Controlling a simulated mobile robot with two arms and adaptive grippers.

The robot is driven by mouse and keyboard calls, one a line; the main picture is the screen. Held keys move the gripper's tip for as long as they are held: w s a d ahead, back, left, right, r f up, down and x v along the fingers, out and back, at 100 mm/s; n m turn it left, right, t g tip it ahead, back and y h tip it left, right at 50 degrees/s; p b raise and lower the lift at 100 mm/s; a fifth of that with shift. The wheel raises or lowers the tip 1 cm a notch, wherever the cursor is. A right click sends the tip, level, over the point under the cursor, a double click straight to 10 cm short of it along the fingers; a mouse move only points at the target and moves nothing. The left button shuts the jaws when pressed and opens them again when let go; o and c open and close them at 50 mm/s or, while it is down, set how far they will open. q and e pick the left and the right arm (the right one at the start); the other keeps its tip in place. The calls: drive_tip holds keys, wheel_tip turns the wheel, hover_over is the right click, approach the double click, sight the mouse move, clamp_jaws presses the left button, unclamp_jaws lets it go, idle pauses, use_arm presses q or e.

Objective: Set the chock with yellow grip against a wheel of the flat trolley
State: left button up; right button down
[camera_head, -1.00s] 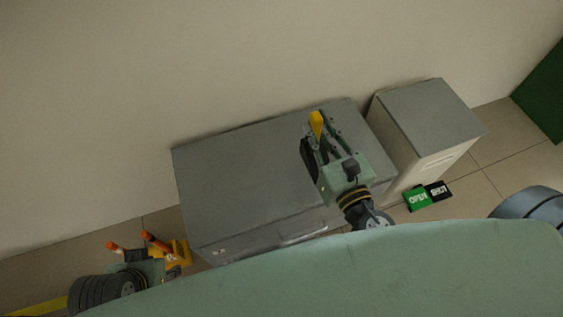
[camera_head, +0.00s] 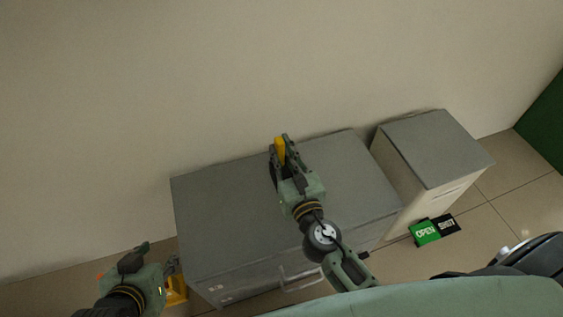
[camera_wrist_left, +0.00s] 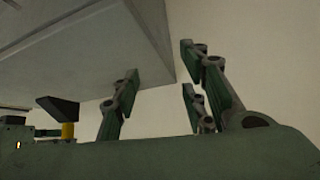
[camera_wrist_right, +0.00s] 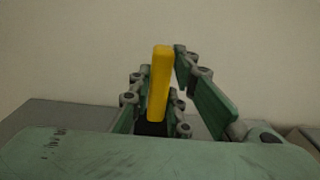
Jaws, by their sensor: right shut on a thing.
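My right gripper (camera_head: 280,147) is shut on the yellow grip of the chock (camera_wrist_right: 159,85), above the grey cabinet in the head view. In the right wrist view the yellow grip stands between the fingers, with a dark part (camera_wrist_right: 150,128) at its lower end; the rest of the chock is mostly hidden. My left gripper (camera_head: 173,264) is at lower left, beside the cabinet's left end. Its fingers (camera_wrist_left: 160,85) are apart with nothing between them in the left wrist view. I cannot make out the flat trolley or its wheels.
A wide grey cabinet (camera_head: 230,210) stands against the wall, with a smaller cream cabinet (camera_head: 430,150) to its right. A green and black OPEN/SHUT sign (camera_head: 434,230) lies on the floor in front. A yellow-orange object (camera_head: 177,290) is partly hidden by my left gripper.

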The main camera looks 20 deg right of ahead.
sight(284, 169)
wheel_tip(284, 169, down, 2)
drive_tip(key=shift+f+b, duration=0.1)
drive_tip(key=shift+b, duration=0.75)
drive_tip(key=shift+f+b, duration=0.55)
drive_tip(key=shift+f, duration=0.05)
use_arm(q)
drive_tip(key=w+d+r+t+h, duration=0.2)
drive_tip(key=w+d+r+t, duration=0.2)
drive_tip(key=w+r+t, duration=0.4)
wheel_tip(284, 169, up, 4)
drive_tip(key=shift+w, duration=0.35)
use_arm(e)
drive_tip(key=shift+f, duration=0.1)
use_arm(q)
drive_tip(key=shift+d+r, duration=0.1)
drive_tip(key=shift+r, duration=0.35)
use_arm(e)
drive_tip(key=c, duration=1.6)
unclamp_jaws()
drive_tip(key=shift+c, duration=0.2)
